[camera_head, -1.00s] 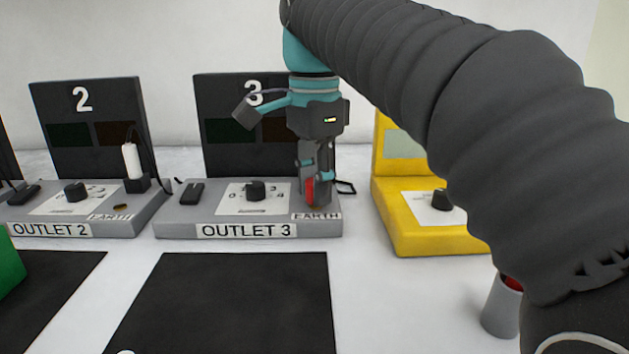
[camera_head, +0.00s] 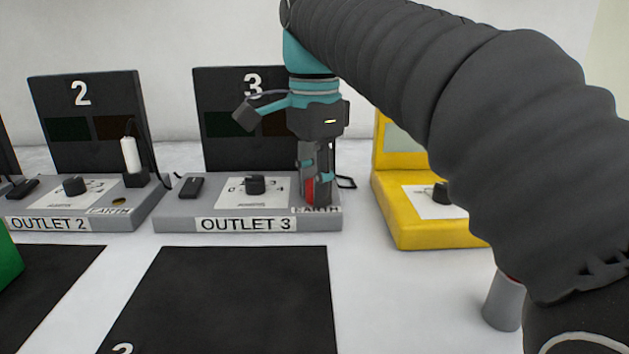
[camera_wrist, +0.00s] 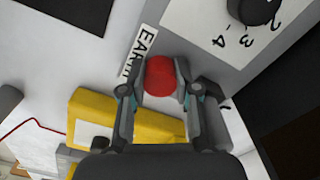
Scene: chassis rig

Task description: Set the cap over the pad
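The red cap (camera_wrist: 160,76) is between the two fingers of my gripper (camera_wrist: 160,90), which look closed on its sides. In the head view the red cap (camera_head: 310,191) shows as a red strip between the fingers, and my gripper (camera_head: 316,198) points down at the EARTH corner of the outlet 3 unit (camera_head: 190,226). The cap is at or just above the grey base; I cannot tell whether it touches. The pad at outlet 3 is hidden, under or behind the cap and fingers. The EARTH label (camera_wrist: 137,57) lies beside the cap.
Outlet 3's dial (camera_head: 255,184) and black switch (camera_head: 191,187) are left of my gripper. A yellow meter (camera_head: 400,225) is right. A grey cup (camera_head: 502,303) stands front right. Dark mats lie in front.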

